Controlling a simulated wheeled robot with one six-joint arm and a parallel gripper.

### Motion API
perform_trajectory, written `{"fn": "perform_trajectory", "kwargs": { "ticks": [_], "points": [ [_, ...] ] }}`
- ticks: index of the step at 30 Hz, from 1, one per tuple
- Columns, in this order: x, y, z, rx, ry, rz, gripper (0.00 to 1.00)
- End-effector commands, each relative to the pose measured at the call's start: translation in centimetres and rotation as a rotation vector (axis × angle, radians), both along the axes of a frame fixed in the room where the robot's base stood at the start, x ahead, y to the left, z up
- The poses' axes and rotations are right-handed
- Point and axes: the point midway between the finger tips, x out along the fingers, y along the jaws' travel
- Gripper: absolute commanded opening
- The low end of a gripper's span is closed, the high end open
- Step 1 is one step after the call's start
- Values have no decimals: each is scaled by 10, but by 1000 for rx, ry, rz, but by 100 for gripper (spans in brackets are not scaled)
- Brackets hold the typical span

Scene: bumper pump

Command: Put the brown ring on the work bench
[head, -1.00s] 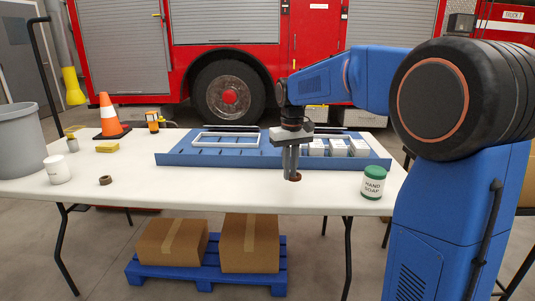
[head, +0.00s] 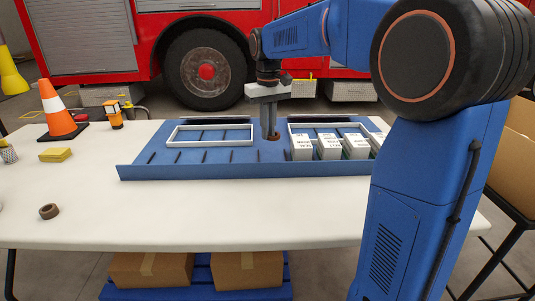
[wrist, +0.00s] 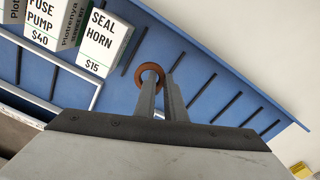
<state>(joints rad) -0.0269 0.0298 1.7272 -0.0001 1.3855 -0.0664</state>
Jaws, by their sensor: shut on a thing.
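My gripper (head: 271,134) is shut on a reddish-brown ring (wrist: 150,76), gripping one side of its rim. In the wrist view the gripper (wrist: 162,80) and ring are over the blue divided tray (wrist: 208,75). In the head view the held ring (head: 274,137) is small at the fingertips, over the tray's middle; I cannot tell whether it touches the tray. A second, darker brown ring (head: 49,211) lies flat on the white work bench (head: 200,215) at the front left, well apart from my gripper.
The blue tray (head: 240,171) holds white labelled boxes (head: 328,147) on its right and white frames. An orange cone (head: 59,112), yellow pads (head: 55,155) and a small orange-capped item (head: 113,115) stand at left. My arm hides the right end.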

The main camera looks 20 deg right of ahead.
Motion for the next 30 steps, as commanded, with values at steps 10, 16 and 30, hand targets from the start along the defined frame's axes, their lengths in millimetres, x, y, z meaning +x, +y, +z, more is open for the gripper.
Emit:
{"fn": "perform_trajectory", "kwargs": {
  "ticks": [10,16,30],
  "points": [
    [0,0,-47,0,1,0,0],
    [0,0,-62,0,1,0,0],
    [0,0,-86,0,0,0,0]
  ]
}}
